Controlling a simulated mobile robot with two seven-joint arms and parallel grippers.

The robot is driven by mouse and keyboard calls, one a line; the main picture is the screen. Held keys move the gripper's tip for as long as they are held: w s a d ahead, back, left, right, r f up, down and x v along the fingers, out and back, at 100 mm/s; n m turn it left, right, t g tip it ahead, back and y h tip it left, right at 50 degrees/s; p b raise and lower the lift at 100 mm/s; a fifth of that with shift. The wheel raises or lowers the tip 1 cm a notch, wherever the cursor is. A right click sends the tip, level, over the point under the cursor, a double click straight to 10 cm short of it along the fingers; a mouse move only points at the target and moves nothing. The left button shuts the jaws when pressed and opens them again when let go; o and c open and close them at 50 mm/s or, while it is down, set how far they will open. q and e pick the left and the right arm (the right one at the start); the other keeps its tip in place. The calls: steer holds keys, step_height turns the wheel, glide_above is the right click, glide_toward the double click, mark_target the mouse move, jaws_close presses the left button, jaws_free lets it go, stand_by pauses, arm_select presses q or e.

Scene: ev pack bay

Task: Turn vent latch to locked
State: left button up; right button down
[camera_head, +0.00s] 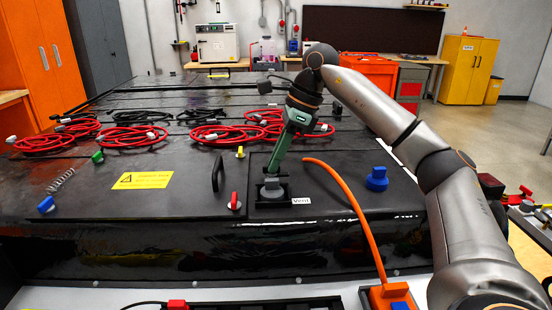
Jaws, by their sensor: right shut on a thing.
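The vent latch (271,192) is a small grey piece on a dark square base at the front edge of the black battery pack, beside a white "Vent" label (301,201). My right gripper (273,178) reaches down on it from above, with green fingers shut on its top. The fingers hide part of the latch, so I cannot tell its turn position. My left gripper is not in view.
An orange cable (346,190) arcs just right of the latch. A black handle (217,173), a red-topped piece (234,201) and a blue knob (377,179) stand nearby. Coiled red cables (133,137) lie farther back on the pack lid (110,205).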

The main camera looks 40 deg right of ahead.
stand_by(0.5)
steer(key=m, duration=0.2)
steer(key=m+t+h+p, duration=0.1)
steer(key=shift+s+a+r+m, duration=0.1)
steer(key=shift+a+m, duration=0.05)
steer(key=shift+m, duration=0.25)
steer(key=shift+a+m+h+p, duration=0.1)
steer(key=shift+m+h+p, duration=0.4)
steer(key=shift+m, duration=0.5)
steer(key=m+h+p, duration=0.1)
steer(key=m, duration=0.1)
steer(key=shift+a+m+t, duration=0.1)
steer(key=shift+m+t, duration=0.2)
steer(key=m, duration=0.1)
steer(key=m+h+p, duration=0.1)
steer(key=m, duration=0.1)
steer(key=m+h+p, duration=0.1)
steer(key=m, duration=0.1)
steer(key=shift+a, duration=0.25)
steer(key=shift+a+m+g+h+p, duration=0.1)
steer(key=shift+m+g+h+p, duration=0.2)
steer(key=shift+m, duration=0.8)
steer(key=shift+m+g+h+p, duration=0.2)
steer(key=shift+m+h+p, duration=0.15)
steer(key=shift+m, duration=0.75)
